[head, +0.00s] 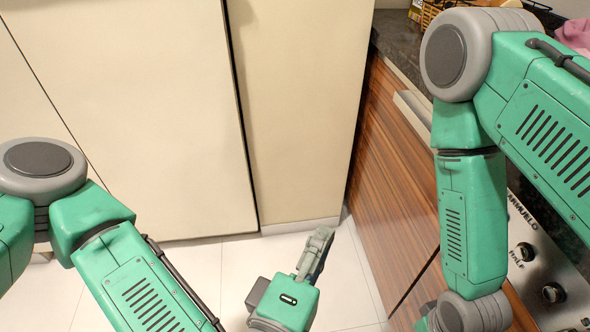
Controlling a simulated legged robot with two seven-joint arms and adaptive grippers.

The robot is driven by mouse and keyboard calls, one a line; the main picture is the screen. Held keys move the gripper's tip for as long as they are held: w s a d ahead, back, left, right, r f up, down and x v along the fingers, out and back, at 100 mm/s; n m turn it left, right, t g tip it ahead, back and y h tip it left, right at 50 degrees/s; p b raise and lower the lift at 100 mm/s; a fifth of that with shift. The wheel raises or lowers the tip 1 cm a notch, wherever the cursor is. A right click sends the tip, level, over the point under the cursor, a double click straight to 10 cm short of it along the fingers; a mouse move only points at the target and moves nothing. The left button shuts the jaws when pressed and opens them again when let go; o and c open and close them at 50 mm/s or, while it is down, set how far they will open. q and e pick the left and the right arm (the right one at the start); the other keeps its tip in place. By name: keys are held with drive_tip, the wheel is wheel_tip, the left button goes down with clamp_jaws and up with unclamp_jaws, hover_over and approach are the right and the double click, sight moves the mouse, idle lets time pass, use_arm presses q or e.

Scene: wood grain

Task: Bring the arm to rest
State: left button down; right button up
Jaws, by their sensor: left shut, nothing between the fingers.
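My left gripper (318,245) is at the lower middle of the head view, with its grey fingers together and nothing between them. It shows over the white tiled floor, in front of the foot of the cream panels, apart from any object. My left arm comes in from the left and runs out of the bottom of the picture before the wrist shows again. My right arm hangs down at the right, bent at the elbow, in front of the counter. The right gripper is below the picture's edge.
Cream cabinet panels (130,90) stand ahead. A wood-grain cabinet (395,170) with a dark countertop (398,45) runs along the right. A steel panel with knobs (522,252) is behind my right arm. A wire basket (430,12) and a pink item (574,35) are on top. White floor (345,285) is clear.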

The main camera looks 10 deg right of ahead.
use_arm(q)
drive_tip(key=s+a+f+m+g+y+p, duration=0.1)
drive_tip(key=s+a+f+m+g+p, duration=0.15)
drive_tip(key=a+f+m+g, duration=0.5)
drive_tip(key=s+a+f+m+g+y+p, duration=0.1)
drive_tip(key=s+a+f+m+g+y, duration=0.25)
drive_tip(key=f, duration=0.75)
drive_tip(key=s+a+f+g+y+p, duration=0.1)
drive_tip(key=s+a+y, duration=0.1)
drive_tip(key=a, duration=1.1)
drive_tip(key=s+a+f+g+y+p, duration=0.1)
drive_tip(key=a+y, duration=0.3)
drive_tip(key=a, duration=0.9)
drive_tip(key=shift+s+a+f+m+g+p, duration=0.3)
drive_tip(key=shift+s+f+g+p, duration=0.1)
drive_tip(key=shift+f+g, duration=0.25)
use_arm(e)
wheel_tip(320, 180, up, 6)
drive_tip(key=shift+a+r, duration=0.2)
drive_tip(key=shift+a, duration=0.25)
use_arm(q)
drive_tip(key=shift+d+r, duration=0.1)
drive_tip(key=shift+d, duration=0.15)
use_arm(e)
drive_tip(key=shift+d, duration=0.15)
use_arm(q)
drive_tip(key=shift+a, duration=0.1)
